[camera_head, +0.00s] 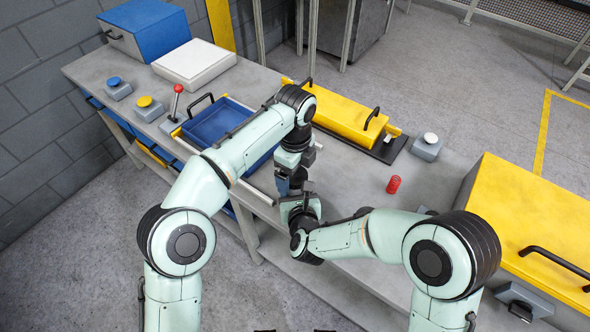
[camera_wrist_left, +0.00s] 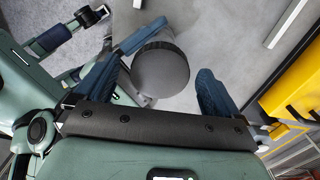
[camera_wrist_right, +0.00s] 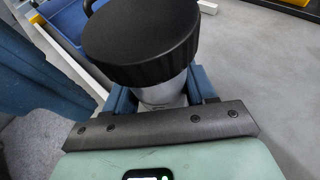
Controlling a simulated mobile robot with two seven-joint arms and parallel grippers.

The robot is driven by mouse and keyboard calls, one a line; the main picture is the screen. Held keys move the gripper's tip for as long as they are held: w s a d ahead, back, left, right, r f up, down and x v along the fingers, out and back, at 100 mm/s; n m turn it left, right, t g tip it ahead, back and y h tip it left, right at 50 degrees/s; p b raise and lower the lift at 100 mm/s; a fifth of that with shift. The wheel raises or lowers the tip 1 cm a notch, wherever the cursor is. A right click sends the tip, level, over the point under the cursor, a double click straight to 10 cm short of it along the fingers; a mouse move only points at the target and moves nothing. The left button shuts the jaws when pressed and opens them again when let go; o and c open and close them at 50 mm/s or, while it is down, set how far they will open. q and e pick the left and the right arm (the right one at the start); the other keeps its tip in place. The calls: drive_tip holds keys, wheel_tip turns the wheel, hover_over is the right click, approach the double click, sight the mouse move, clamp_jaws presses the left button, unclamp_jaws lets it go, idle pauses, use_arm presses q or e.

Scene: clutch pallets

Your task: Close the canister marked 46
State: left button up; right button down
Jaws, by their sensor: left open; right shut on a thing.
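A pale grey canister (camera_wrist_right: 163,93) stands upright in my right gripper (camera_wrist_right: 165,98), which is shut on it. A wide black lid (camera_wrist_right: 140,38) with a ribbed rim sits on its top; I cannot tell how tightly. In the left wrist view the lid (camera_wrist_left: 160,72) shows from above, between the fingers of my left gripper (camera_wrist_left: 176,62). That gripper is open and apart from the lid. In the head view my left gripper (camera_head: 289,182) points down over my right gripper (camera_head: 300,208), and the arms mostly hide the canister. No number is readable.
A blue tray (camera_head: 208,118) lies on the grey bench (camera_head: 345,165), left of the arms. A yellow handled case (camera_head: 340,112) is behind them. A red cylinder (camera_head: 393,184) and a white-button box (camera_head: 428,147) stand right. A large yellow box (camera_head: 535,215) is at far right.

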use_arm(q)
drive_tip(key=shift+r, duration=3.75)
use_arm(e)
drive_tip(key=shift+c, duration=1.4)
unclamp_jaws()
drive_tip(key=shift+s, duration=0.1)
use_arm(q)
wheel_tip(320, 180, down, 2)
drive_tip(key=shift+f+b, duration=0.15)
drive_tip(key=shift+b, duration=0.9)
use_arm(e)
drive_tip(key=v, duration=1.3)
drive_tip(key=shift+r, duration=0.1)
use_arm(q)
drive_tip(key=shift+s, duration=0.1)
use_arm(e)
drive_tip(key=shift+s, duration=0.1)
